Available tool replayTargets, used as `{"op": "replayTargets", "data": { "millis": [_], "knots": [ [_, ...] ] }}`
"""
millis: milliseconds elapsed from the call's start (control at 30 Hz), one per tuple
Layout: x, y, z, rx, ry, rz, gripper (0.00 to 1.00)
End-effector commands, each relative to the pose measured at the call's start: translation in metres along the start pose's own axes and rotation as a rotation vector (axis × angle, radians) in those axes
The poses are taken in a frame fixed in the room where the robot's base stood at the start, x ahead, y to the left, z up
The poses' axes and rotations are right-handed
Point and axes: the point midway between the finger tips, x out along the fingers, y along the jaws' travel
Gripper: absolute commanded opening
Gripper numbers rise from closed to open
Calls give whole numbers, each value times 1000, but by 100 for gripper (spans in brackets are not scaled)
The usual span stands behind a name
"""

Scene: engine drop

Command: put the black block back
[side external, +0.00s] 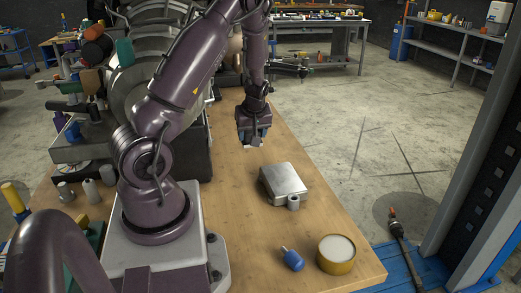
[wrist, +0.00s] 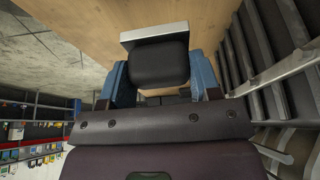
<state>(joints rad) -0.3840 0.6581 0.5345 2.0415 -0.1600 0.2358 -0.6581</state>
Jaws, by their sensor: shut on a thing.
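My gripper (side external: 254,137) hangs above the wooden table, behind the silver metal box. In the wrist view, its two blue fingers (wrist: 160,72) are shut on a black block (wrist: 158,64) with rounded edges. A flat silver strip (wrist: 154,36) runs along the block's far edge. In the side view, the block is mostly hidden by my gripper; only a pale silver piece shows below the fingers. It appears held clear of the tabletop.
The silver metal box (side external: 284,180) lies on the table (side external: 240,225) with a small metal cylinder (side external: 293,203) at its front. A blue-handled object (side external: 292,259) and a yellow tin (side external: 336,255) are nearer the front. A large engine-like machine (side external: 140,75) stands at the back left.

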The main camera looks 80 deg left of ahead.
Motion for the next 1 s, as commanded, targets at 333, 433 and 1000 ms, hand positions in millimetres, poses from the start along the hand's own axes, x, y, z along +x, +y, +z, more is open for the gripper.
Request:
{"op": "replayTargets", "data": {
  "millis": [333, 433, 1000],
  "knots": [
    [63, 31, -20, 0, 0, -1, 31],
    [68, 34, -22, 0, 1, 0, 31],
    [107, 41, -14, 0, 1, 1, 31]
  ]
}}
